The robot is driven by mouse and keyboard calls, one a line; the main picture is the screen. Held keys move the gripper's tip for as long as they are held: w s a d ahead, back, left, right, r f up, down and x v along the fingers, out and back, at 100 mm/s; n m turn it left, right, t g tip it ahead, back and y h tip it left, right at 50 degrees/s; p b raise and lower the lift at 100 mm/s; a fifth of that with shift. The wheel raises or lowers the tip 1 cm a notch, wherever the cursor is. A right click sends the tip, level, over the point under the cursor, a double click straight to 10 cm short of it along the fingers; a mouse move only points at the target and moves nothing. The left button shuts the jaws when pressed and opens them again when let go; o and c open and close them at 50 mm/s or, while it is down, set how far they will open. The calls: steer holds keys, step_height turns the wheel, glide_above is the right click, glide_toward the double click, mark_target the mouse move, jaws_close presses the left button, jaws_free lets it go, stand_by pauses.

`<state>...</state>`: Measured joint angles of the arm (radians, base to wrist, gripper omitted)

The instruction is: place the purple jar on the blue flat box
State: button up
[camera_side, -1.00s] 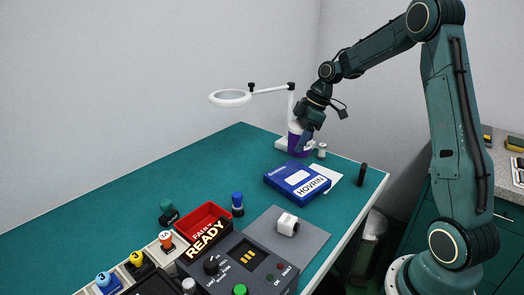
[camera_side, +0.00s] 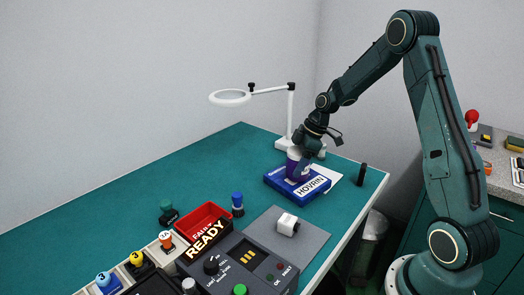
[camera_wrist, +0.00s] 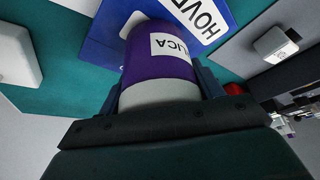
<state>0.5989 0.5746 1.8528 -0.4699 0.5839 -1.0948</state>
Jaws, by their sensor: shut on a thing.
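The purple jar (camera_side: 296,164) is upright between the fingers of my gripper (camera_side: 303,163), at the back of the blue flat box in the side view. The wrist view shows the purple jar (camera_wrist: 157,58) with a white label and a pale end, between the dark fingers. The blue flat box (camera_side: 284,187), marked HOVRIN, lies on the green table; it also shows in the wrist view (camera_wrist: 104,42). The jar overlaps the box's top in the side view. I cannot tell whether its base touches the box.
A white magnifier lamp (camera_side: 290,115) stands behind the box. A white sheet (camera_side: 328,174) lies by the box, and a black cylinder (camera_side: 362,174) stands to its right. A blue-capped bottle (camera_side: 237,204), red tray (camera_side: 200,221) and grey mat (camera_side: 309,240) are nearer.

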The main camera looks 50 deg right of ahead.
steer(key=shift+f, duration=0.2)
steer(key=o, duration=1.1)
steer(key=v, duration=1.2)
steer(key=shift+r, duration=0.1)
steer(key=shift+a, duration=0.1)
